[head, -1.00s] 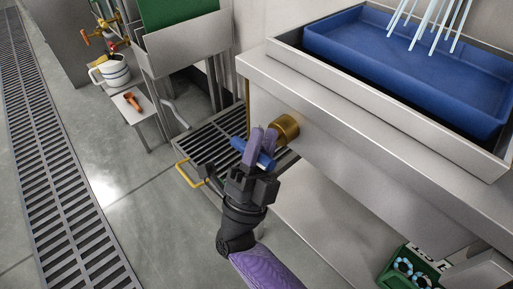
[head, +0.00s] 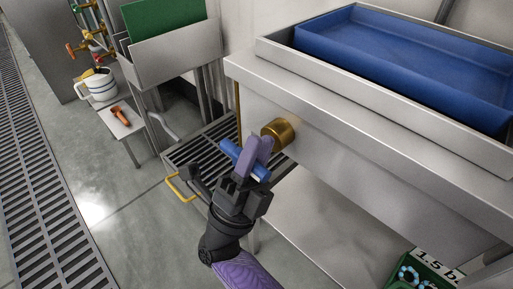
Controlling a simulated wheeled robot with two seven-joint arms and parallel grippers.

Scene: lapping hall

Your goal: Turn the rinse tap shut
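The rinse tap has a round brass body (head: 279,132) on the front face of the steel bench and a blue bar handle (head: 229,149). My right gripper (head: 258,151) is at the handle, its purple fingers close together around the bar. The bar's ends show on both sides, slanting down to the right; the fingers hide its middle. The blue basin (head: 390,60) sits in a steel surround on top of the bench, with no water streams in view above it. My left gripper is not in view.
The steel bench (head: 350,120) runs along the right. A slatted metal platform with a yellow handle (head: 180,187) lies low behind my gripper. A striped mug (head: 102,85) and a small stand with an orange item (head: 120,115) are at left. A green crate (head: 425,272) is lower right.

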